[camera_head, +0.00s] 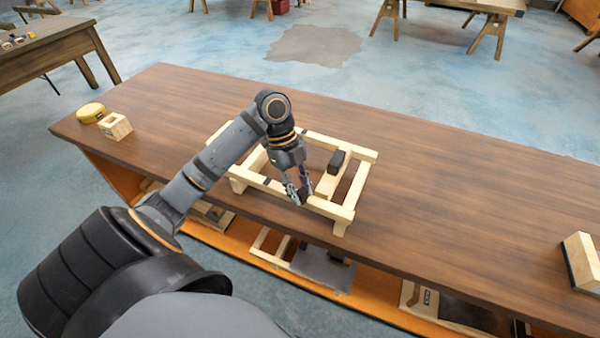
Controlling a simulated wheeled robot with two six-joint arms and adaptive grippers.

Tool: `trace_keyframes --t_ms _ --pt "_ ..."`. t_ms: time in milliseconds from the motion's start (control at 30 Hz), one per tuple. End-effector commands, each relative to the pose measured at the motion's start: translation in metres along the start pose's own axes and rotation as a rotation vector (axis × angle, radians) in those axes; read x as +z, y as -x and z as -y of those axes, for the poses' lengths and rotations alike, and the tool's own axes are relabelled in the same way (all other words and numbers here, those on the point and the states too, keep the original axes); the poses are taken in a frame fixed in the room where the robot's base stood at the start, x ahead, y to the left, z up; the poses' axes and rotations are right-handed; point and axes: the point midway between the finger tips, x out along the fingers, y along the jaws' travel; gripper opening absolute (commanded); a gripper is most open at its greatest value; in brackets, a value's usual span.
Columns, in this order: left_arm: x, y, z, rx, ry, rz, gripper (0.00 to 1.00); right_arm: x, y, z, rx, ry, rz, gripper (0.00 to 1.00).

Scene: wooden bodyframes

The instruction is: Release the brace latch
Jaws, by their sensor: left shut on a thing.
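A light wooden bodyframe (358,185) lies on the brown workbench (440,190). A black block-like part (336,161) sits on its crosspiece, right of my gripper; I cannot tell whether it is the brace latch. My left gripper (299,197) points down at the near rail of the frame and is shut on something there. The fingers hide most of what they hold, so I cannot tell its shape. My left arm covers part of the frame's left half. My right gripper is not in view.
A yellow round object (91,112) and a small wooden block with a hole (115,126) stand at the bench's left end. A wooden block (581,262) stands at the right edge. Wooden parts lie on the shelf below.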

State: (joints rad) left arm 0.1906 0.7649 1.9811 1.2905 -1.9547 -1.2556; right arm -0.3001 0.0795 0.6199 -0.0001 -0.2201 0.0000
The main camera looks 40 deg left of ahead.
Motion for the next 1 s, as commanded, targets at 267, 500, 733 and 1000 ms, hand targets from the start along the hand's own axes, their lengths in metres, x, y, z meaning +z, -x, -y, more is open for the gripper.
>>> trace_keyframes --t_ms 267,500,733,1000 --pt "0.0 0.0 0.0 0.0 -0.001 0.0 0.44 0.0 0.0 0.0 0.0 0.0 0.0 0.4" --pt "0.0 0.0 0.0 0.0 0.0 0.0 0.51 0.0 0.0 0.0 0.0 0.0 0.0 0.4" --pt "0.001 0.017 0.001 -0.002 0.0 0.004 0.51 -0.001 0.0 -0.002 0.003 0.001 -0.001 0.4" --pt "0.0 0.065 0.001 -0.002 0.0 0.001 0.51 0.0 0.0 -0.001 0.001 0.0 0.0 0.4"
